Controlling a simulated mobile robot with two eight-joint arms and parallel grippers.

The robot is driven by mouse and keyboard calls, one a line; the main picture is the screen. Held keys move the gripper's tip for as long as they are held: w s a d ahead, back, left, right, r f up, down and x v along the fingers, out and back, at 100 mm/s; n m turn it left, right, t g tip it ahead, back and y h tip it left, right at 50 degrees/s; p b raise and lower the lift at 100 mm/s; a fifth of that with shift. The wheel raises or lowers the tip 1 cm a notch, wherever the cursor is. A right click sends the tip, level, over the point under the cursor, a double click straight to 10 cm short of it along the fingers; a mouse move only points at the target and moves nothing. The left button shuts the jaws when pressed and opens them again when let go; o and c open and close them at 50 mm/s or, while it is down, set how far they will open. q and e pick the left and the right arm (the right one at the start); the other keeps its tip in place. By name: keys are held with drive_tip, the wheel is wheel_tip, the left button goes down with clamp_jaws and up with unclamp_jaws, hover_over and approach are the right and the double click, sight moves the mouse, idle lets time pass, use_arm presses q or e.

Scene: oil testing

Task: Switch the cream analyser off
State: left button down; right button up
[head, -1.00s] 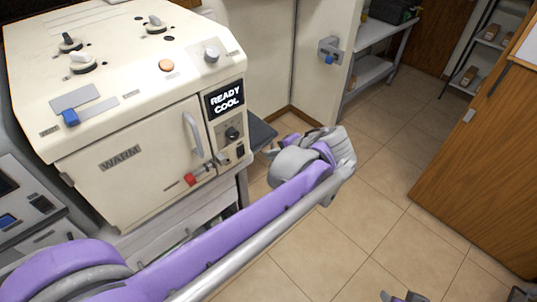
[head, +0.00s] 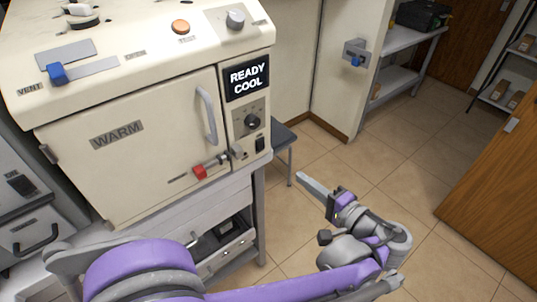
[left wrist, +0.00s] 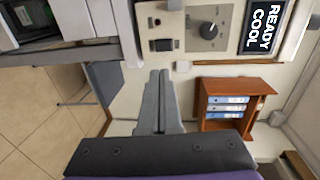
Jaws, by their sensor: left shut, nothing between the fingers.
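The cream analyser (head: 130,170) stands at the left in the head view, door shut and marked WARM. Its display (head: 248,77) reads READY COOL. Below it are a black knob (head: 252,121) and a small black rocker switch (head: 260,143). The left wrist view shows this panel sideways, with the switch (left wrist: 162,45), knob (left wrist: 209,30) and display (left wrist: 265,25). My left gripper (head: 304,180) is shut and empty, right of the panel and apart from it, pointing toward the machine. Its closed fingers (left wrist: 160,75) appear below the switch in the wrist view. My right gripper is out of view.
A red-tipped latch (head: 200,172) and a door handle (head: 207,115) stick out of the front. A grey stool (head: 282,137) stands behind my gripper. A wooden cabinet (head: 490,200) is at the right. The tiled floor between is clear.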

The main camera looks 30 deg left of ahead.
sight(262, 148)
use_arm(q)
drive_tip(key=shift+a, duration=0.15)
drive_tip(key=x, duration=1.4)
drive_tip(key=shift+b, duration=0.3)
